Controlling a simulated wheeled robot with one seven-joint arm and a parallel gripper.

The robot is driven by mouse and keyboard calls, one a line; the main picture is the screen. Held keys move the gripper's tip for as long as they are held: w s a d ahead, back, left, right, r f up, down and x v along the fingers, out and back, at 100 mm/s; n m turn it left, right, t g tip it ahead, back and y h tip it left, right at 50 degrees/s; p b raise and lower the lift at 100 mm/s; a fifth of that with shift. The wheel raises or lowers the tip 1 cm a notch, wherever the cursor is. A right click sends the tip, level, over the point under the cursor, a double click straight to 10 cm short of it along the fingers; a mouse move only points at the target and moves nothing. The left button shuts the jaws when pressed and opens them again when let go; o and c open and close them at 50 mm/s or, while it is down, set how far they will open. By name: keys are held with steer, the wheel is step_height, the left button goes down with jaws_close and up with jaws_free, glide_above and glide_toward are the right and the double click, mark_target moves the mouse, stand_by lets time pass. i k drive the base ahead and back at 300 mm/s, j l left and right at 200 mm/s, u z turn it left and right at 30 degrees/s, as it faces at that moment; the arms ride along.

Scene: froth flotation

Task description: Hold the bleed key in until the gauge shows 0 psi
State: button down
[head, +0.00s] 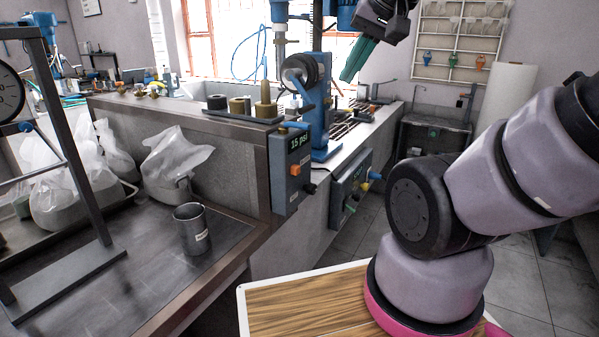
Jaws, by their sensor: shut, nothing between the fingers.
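The gauge is a blue-grey box (284,196) on the end of the counter wall, and its display (299,143) reads 15 psi. My gripper (348,76) has teal fingers and is at the top of the view, up and to the right of the box. It is shut with nothing in it, pointing down and left, and touches neither key nor knob.
A blue machine column (321,110) stands on the counter between the box and my gripper. A second control box (349,188) with coloured knobs is right of the gauge. Floor is free at right.

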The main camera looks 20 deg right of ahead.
mark_target(295, 170)
steer(key=k+j+z, duration=0.1)
steer(key=j, duration=0.35)
steer(key=k+j+z, duration=0.1)
steer(key=k+j, duration=0.5)
steer(key=j, duration=0.2)
steer(key=k+j+z, duration=0.15)
steer(key=j, duration=0.25)
steer(key=k, duration=0.05)
